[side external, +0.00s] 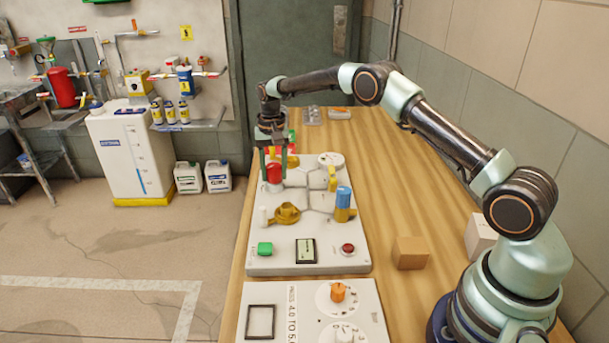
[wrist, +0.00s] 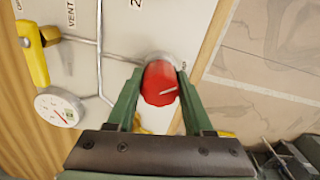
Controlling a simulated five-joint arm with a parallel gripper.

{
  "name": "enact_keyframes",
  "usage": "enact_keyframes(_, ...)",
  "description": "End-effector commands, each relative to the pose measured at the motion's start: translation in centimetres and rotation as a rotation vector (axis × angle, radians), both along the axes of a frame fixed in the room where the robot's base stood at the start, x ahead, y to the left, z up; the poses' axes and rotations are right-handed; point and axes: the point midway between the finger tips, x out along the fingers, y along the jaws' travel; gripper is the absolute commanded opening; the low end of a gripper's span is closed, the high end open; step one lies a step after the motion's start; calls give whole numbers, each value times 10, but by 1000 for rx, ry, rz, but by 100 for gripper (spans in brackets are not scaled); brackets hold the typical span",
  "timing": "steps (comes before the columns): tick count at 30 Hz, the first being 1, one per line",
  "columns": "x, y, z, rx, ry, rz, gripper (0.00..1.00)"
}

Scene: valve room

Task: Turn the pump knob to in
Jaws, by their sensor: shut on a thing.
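A red knob (side external: 274,173) stands on the far left part of the white panel (side external: 262,262). It also shows in the wrist view (wrist: 160,84), with a short white line on its red face. My gripper (side external: 274,167) reaches down over it from above. In the wrist view, the green fingers of my gripper (wrist: 158,92) are shut on the red knob, one on each side. The knob's label is mostly hidden, and I cannot read which position its line points to.
The panel also carries a yellow-brown handwheel (side external: 287,213), a blue-and-yellow part (side external: 344,204), a green button (side external: 265,248), a dark red button (side external: 347,249) and a gauge (wrist: 59,107). A lower panel has an orange knob (side external: 337,292). A wooden block (side external: 410,253) stands to the right.

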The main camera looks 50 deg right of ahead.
Motion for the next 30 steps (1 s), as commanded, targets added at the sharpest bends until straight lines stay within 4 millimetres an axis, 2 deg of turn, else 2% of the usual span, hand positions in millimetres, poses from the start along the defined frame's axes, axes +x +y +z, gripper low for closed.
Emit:
enact_keyframes(18, 0, 0, 2, 1, 3, -579, 0)
enact_keyframes(30, 0, 0, 2, 1, 2, -845, 0)
